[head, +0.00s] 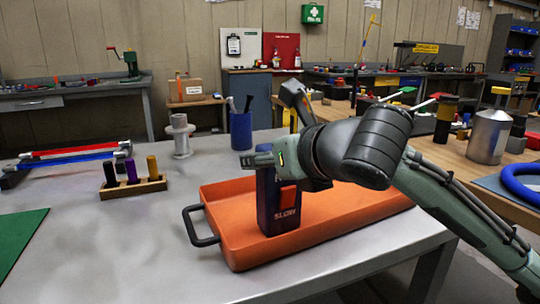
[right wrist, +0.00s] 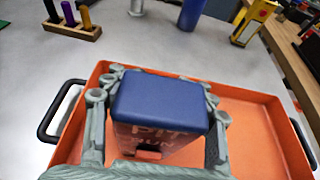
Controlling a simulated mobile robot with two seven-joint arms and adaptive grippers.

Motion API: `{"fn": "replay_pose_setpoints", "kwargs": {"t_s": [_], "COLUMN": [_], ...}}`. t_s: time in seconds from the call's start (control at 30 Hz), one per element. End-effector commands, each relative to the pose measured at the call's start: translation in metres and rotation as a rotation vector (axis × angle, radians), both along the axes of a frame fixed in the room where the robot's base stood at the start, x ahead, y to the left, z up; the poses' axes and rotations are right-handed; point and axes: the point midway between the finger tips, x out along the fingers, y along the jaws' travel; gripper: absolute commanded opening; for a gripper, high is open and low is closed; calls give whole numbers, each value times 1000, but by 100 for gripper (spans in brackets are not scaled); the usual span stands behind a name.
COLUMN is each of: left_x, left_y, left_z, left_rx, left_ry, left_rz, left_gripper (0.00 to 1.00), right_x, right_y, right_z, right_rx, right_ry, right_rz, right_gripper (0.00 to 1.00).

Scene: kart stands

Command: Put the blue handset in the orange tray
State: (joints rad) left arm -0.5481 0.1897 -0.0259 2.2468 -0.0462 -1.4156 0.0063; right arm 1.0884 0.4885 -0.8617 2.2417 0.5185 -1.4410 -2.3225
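The blue handset (head: 266,205), a dark blue upright block with an orange-red patch and lettering on its front, stands upright inside the outline of the orange tray (head: 345,212). Whether its base touches the tray floor is hard to tell. My right gripper (head: 280,166) is at its upper part. In the right wrist view, the blue top of the handset (right wrist: 160,102) lies between the two fingers of my right gripper (right wrist: 158,112), which appear closed against its sides. The tray (right wrist: 255,130) spreads around it there. My left gripper is not in view.
A wooden block with several coloured pegs (head: 133,188) is left of the tray's black handle (head: 200,226). A blue cup (head: 241,130), a grey spool (head: 180,136) and a yellow tool (right wrist: 254,20) stand behind the tray.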

Motion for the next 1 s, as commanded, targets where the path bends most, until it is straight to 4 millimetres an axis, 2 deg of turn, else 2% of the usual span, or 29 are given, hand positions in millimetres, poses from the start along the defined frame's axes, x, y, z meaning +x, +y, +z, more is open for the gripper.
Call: {"fn": "replay_pose_setpoints", "kwargs": {"t_s": [0.03,0.23,0.6,0.77,1.0], "left_x": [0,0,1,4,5], "left_y": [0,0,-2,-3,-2], "left_z": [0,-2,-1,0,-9], "left_rx": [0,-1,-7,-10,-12], "left_ry": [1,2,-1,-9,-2], "left_rz": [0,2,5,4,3], "left_gripper": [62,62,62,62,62], "right_x": [0,0,-1,-19,-61], "right_y": [0,0,-1,-11,-33], "right_z": [0,0,5,14,34], "right_rx": [0,0,0,-2,-1], "right_ry": [1,1,0,-3,-4], "right_rz": [0,0,-1,-1,0], "right_gripper": [54,77,77,77,77]}}
